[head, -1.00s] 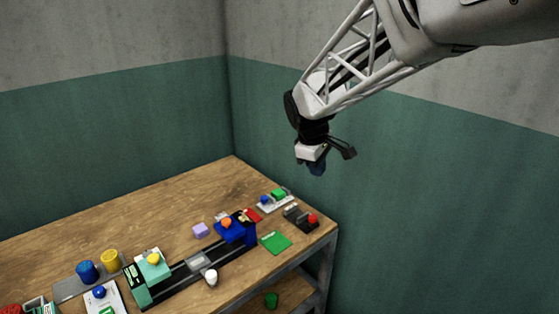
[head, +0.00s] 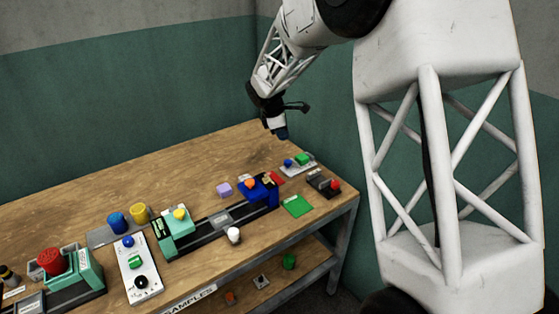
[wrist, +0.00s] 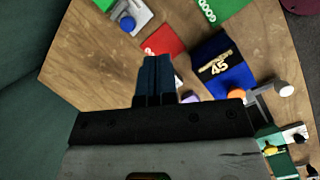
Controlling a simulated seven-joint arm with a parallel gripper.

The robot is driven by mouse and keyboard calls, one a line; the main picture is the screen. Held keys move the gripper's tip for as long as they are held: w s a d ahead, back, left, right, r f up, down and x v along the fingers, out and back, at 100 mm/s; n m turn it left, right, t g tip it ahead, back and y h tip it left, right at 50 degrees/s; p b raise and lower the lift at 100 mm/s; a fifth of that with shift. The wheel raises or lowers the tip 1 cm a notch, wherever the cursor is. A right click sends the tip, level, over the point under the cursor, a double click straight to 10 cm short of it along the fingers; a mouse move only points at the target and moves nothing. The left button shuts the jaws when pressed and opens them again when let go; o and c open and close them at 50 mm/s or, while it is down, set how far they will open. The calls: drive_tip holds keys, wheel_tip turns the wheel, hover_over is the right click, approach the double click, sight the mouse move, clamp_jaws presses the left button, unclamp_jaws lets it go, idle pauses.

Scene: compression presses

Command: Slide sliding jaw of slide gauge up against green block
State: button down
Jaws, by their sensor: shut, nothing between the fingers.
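A light plate (head: 299,169) at the back right of the table carries a green block (head: 302,159) and a blue knob (head: 288,162). It looks like the slide gauge, with the knob perhaps on the sliding jaw; details are too small to tell. In the wrist view, the green block (wrist: 103,4) is cut by the top edge and the blue knob (wrist: 127,23) is beside it. My gripper (head: 282,133) hangs above the table's back right corner, apart from the plate. Its dark blue fingers (wrist: 155,60) are together and empty.
A blue press head (head: 262,190) with an orange knob stands nearby on a dark rail. A red card (head: 277,177), a green mat (head: 297,205) and a dark device with a red knob (head: 335,185) lie around the plate. The back of the table (head: 190,165) is bare.

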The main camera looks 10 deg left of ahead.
sight(290, 164)
drive_tip(key=w+a+f+n, duration=0.3)
drive_tip(key=w+a+f, duration=0.1)
drive_tip(key=a+f, duration=0.4)
drive_tip(key=shift+w+a+n+h, duration=0.3)
drive_tip(key=shift+w+a, duration=0.05)
drive_tip(key=shift+a, duration=0.35)
drive_tip(key=shift+f, duration=0.2)
drive_tip(key=x, duration=1)
drive_tip(key=shift+w+d+r, duration=0.1)
drive_tip(key=shift+w+d, duration=0.2)
drive_tip(key=shift+d, duration=0.2)
drive_tip(key=shift+w+d, duration=0.3)
drive_tip(key=shift+d, duration=0.25)
drive_tip(key=shift+w+d, duration=0.45)
drive_tip(key=shift+d, duration=0.3)
